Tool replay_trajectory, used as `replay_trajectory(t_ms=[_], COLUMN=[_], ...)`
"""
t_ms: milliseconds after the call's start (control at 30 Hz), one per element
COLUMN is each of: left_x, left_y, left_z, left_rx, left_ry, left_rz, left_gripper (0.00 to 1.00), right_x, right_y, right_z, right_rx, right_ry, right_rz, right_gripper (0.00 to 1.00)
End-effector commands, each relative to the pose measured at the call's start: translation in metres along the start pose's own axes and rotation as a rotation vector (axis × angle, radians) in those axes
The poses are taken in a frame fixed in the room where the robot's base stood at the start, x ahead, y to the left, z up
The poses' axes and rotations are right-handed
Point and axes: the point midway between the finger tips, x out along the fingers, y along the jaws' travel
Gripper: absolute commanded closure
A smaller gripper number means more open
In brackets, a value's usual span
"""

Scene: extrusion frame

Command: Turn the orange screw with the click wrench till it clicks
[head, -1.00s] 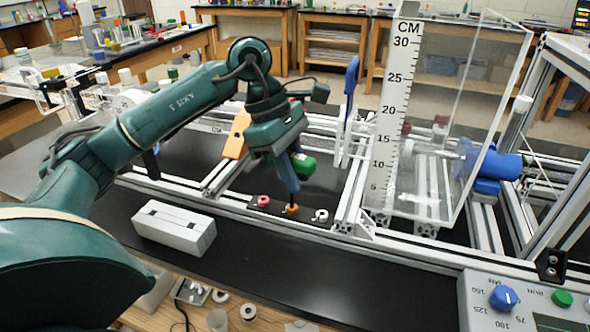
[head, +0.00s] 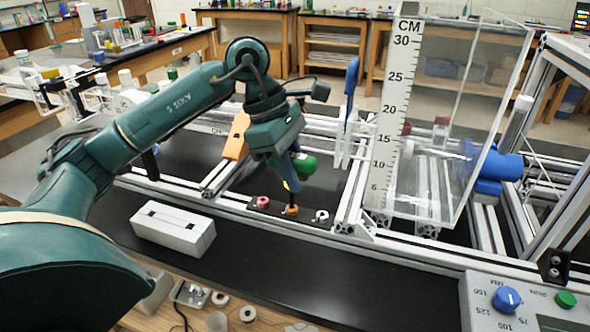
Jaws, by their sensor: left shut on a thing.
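My left gripper (head: 284,155) is shut on the click wrench (head: 292,186), a dark blue-grey tool pointing down with a thin dark tip. The tip meets the orange screw (head: 291,210) on a dark strip at the front rail; how it is seated is too small to tell. A small yellow mark shows on the wrench's shaft. A round green part (head: 305,166) shows just right of the gripper; I cannot tell if it belongs to the wrench. A pink screw (head: 263,202) is left of the orange one and a white screw (head: 321,215) right. My right gripper is out of view.
A clear tank with a CM scale (head: 396,120) stands to the right. An orange piece (head: 236,137) and an upright blue handle (head: 351,78) stand near the gripper. A white slotted block (head: 173,228) lies at front left.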

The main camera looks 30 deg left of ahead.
Motion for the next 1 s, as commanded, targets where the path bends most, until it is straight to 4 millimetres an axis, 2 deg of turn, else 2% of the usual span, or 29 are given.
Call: replay_trajectory(t_ms=[433,833,1000], left_x=[-0.026,-0.028,-0.037], left_y=[0.000,0.000,0.000], left_z=[0.011,0.012,0.015], left_rx=[0.001,0.001,0.001], left_ry=[0.000,-0.001,-0.001], left_rz=[0.002,0.002,0.003], left_gripper=[1.00,1.00,1.00], right_x=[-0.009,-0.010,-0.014], right_y=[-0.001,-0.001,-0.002], right_z=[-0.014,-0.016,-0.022], right_rx=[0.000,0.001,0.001], right_ry=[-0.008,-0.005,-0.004], right_rz=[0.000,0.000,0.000], right_gripper=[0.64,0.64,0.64])
